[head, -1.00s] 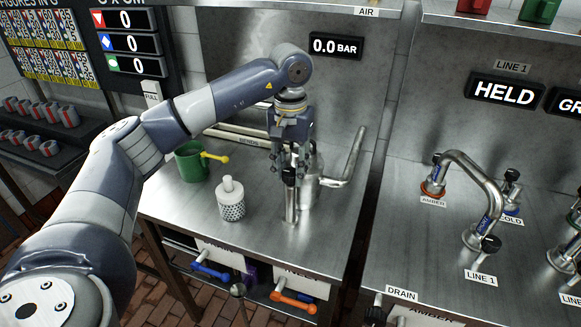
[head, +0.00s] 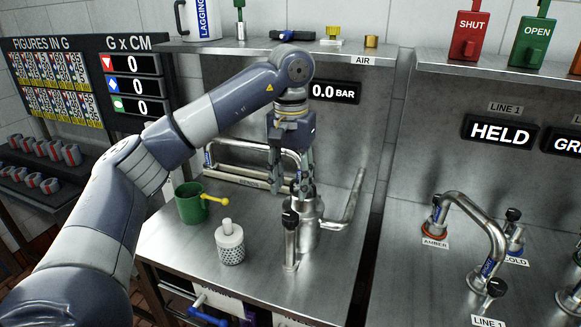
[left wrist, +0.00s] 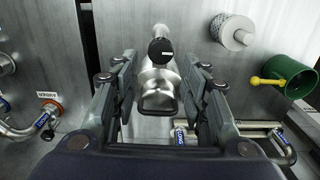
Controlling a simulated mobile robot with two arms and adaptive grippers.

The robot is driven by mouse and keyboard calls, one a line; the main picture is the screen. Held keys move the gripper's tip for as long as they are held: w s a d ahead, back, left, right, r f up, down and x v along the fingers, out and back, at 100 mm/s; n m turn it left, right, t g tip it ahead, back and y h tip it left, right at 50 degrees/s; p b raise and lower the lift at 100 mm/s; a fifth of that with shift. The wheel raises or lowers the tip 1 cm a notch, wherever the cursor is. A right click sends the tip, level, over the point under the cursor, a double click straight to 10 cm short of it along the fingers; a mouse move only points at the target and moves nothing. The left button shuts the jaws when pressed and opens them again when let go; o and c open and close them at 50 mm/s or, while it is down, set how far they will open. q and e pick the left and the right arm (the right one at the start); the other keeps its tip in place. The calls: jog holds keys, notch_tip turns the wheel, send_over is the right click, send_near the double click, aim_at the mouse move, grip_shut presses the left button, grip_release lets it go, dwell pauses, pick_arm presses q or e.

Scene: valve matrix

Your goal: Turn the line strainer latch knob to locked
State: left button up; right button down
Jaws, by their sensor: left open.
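The line strainer (head: 308,232) is a shiny metal body on the left bench, with a side pipe. A black latch knob (head: 290,217) tops a metal post in front of it. My left gripper (head: 291,182) is open and points down, above and behind the knob. In the left wrist view the black knob (left wrist: 161,52) lies ahead, between the lines of the open fingers (left wrist: 163,76). The metal body with a dark loop (left wrist: 157,106) also shows between the fingers. I see no finger touching the knob. My right gripper is not in view.
A white perforated strainer basket (head: 230,246) and a green cup (head: 190,205) with a yellow handle stand left of the post. A bent pipe rail (head: 250,150) runs behind. A gauge reads 0.0 BAR (head: 335,92). The right bench carries Line 1 piping (head: 478,190).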

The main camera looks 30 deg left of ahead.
pick_arm(q)
jog(key=shift+r, duration=1.85)
